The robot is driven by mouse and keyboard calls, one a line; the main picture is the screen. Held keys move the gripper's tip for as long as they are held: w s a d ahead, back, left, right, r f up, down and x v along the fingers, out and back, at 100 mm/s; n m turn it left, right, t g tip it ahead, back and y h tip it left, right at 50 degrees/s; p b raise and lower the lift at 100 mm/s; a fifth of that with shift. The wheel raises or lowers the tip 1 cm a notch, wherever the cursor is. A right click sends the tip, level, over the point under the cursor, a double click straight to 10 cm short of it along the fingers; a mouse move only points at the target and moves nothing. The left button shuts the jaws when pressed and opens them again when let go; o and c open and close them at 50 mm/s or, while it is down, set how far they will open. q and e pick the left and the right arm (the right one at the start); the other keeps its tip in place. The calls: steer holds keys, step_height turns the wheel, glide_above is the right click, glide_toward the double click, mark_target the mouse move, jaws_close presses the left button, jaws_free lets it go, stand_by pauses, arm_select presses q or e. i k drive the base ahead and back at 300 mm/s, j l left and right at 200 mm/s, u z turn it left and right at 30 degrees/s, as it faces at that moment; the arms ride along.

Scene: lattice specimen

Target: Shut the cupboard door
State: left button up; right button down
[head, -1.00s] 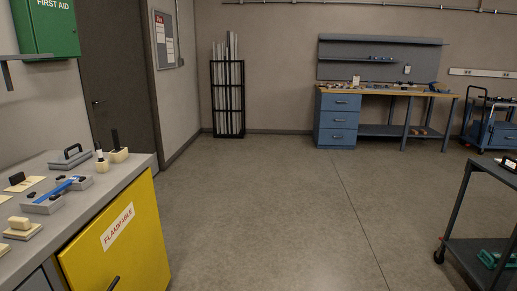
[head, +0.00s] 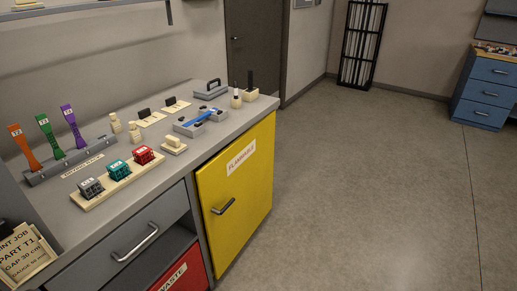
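The yellow cupboard door (head: 237,185) with a FLAMMABLE label (head: 241,158) is under the right end of the grey workbench (head: 235,118) in the head view. Its dark bar handle (head: 223,206) is near the left edge. The door lies close to the bench front; I cannot tell whether a small gap is left at its handle side. The inside of the cupboard is hidden. Neither of my grippers is in view.
A grey drawer (head: 135,240) and a red WASTE bin (head: 183,277) are left of the door. The benchtop holds a rack of colored strips (head: 72,160) and small blocks. The floor (head: 365,190) to the right is clear.

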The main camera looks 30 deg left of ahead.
mark_target(243, 171)
steer(key=u, duration=1.3)
steer(key=i, duration=0.05)
